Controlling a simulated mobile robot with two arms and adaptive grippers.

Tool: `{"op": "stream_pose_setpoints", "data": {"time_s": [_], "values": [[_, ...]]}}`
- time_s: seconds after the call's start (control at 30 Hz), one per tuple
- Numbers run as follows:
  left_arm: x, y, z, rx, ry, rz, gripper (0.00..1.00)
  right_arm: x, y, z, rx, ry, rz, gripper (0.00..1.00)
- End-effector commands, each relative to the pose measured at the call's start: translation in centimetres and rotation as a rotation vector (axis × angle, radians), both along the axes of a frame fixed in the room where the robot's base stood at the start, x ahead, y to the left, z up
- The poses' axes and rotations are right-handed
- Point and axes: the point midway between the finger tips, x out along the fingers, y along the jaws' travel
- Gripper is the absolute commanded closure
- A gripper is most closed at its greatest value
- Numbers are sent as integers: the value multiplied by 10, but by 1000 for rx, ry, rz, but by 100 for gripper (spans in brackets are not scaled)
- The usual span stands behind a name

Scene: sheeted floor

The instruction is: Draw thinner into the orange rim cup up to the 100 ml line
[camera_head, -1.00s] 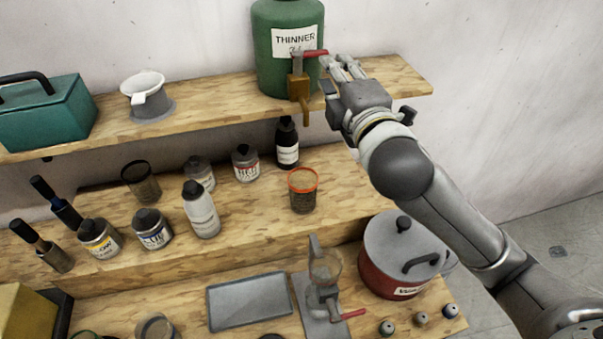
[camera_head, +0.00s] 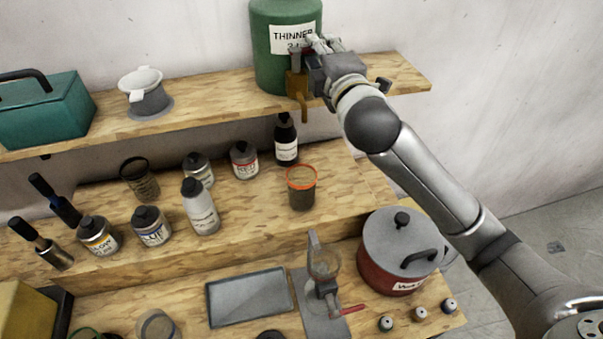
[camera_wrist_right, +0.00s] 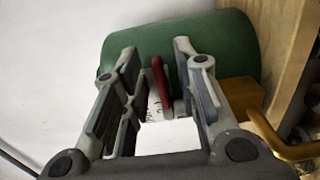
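The green thinner drum (camera_head: 267,60) stands on the top shelf, with a brass tap (camera_head: 297,85) whose spout hangs over the shelf's front edge. My right gripper (camera_head: 315,47) is at the tap and covers most of its red lever. In the right wrist view, the red lever (camera_wrist_right: 162,85) lies between the spread fingers (camera_wrist_right: 160,80), with gaps at both sides. The orange rim cup (camera_head: 301,190) stands upright on the middle shelf below the spout. Its lower part looks dark; I cannot tell the liquid level or see a stream. My left gripper is out of view.
A black bottle (camera_head: 286,140) stands behind the cup, and several paint containers stand to its left. Below are a grey tray (camera_head: 248,297), a stand with a red handle (camera_head: 322,290) and a red lidded pot (camera_head: 390,268). Bare shelf lies right of the cup.

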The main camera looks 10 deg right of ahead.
Motion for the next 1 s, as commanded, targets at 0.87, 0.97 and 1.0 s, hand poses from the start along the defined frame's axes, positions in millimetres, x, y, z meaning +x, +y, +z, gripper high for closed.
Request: {"op": "stream_pose_setpoints", "data": {"time_s": [0.87, 0.97, 1.0], "values": [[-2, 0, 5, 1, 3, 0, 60, 5, -3, -1, -3, 1, 95, 100], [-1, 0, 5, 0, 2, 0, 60, 6, -2, -1, -2, 1, 119, 100], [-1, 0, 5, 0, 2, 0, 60, 6, -2, 0, -1, 1, 122, 100]]}}
